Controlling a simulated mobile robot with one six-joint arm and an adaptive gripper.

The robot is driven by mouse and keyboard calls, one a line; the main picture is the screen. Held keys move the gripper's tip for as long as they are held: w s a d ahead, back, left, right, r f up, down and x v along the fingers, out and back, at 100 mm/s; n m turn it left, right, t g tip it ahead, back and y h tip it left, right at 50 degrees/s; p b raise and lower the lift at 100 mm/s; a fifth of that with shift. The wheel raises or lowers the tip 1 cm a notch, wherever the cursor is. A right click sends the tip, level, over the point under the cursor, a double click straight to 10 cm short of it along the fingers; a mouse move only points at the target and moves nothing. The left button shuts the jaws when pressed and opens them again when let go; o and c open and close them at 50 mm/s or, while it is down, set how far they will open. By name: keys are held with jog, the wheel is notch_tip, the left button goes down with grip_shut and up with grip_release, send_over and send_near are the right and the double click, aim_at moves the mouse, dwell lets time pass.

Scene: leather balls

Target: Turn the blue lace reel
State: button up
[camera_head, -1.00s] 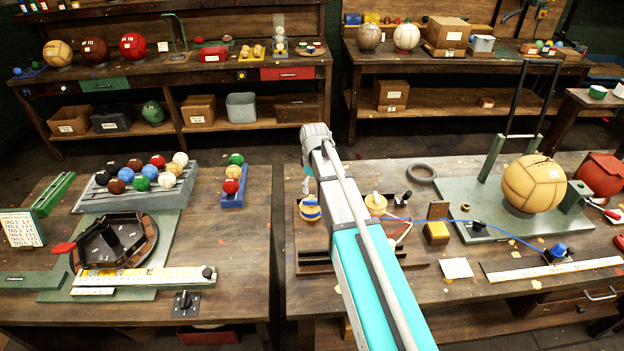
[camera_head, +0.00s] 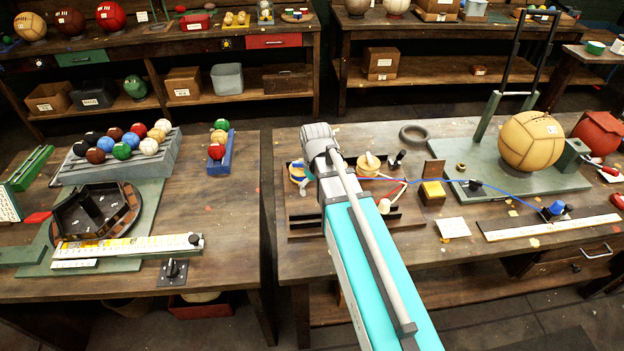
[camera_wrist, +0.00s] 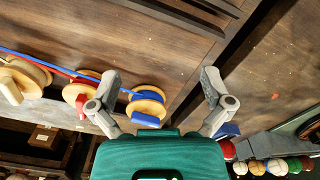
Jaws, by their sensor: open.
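The blue lace reel (camera_wrist: 150,103) is a wooden disc wound with blue lace, with a blue handle on it. In the wrist view it lies between my gripper's fingers, closer to the left one. My gripper (camera_wrist: 161,75) is open and empty; I cannot tell its height over the reel. In the head view the blue reel (camera_head: 297,173) shows at the left edge of my arm, which hides part of it. Blue lace (camera_head: 470,184) runs right across the bench. A reel with a red handle (camera_wrist: 78,97) and a plain wooden one (camera_wrist: 22,80) sit beside it.
The reels stand on a dark wooden rack on the right bench (camera_head: 340,262). A yellow block (camera_head: 432,192), a black ring (camera_head: 413,134) and a large tan ball (camera_head: 531,141) lie to the right. The left bench holds a rack of coloured balls (camera_head: 120,165), across a gap.

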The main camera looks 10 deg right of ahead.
aim_at(301, 162)
jog(key=s+f+m+b, duration=0.1)
jog(key=s, duration=0.2)
jog(key=s+f+m+b, duration=0.1)
jog(key=s+f+b, duration=0.1)
jog(key=s, duration=0.1)
jog(key=s+f+m+b, duration=0.1)
jog(key=s+f+b, duration=0.1)
jog(key=s, duration=0.1)
jog(key=shift+d+f, duration=0.2)
jog(key=shift+c, duration=0.3)
jog(key=shift+c, duration=1.1)
jog(key=shift+w+r+p, duration=0.2)
jog(key=shift+w+p, duration=0.05)
jog(key=shift+p, duration=0.05)
jog(key=shift+c, duration=1)
jog(key=w+r+n+p, duration=0.4)
jog(key=w, duration=0.4)
jog(key=w+a+r+n+p, duration=0.1)
jog(key=w+r+n+p, duration=0.4)
jog(key=w, duration=0.3)
jog(key=w+r+n+p, duration=0.5)
jog(key=w, duration=0.3)
jog(key=shift+w+a+r, duration=0.1)
jog(key=shift+a+r, duration=0.1)
jog(key=shift+r, duration=0.05)
jog(key=shift+c, duration=0.7)
jog(key=shift+w+r+n+p, duration=0.15)
jog(key=shift+w+n+p, duration=0.2)
jog(key=shift+w+n, duration=0.05)
jog(key=shift+f, duration=0.2)
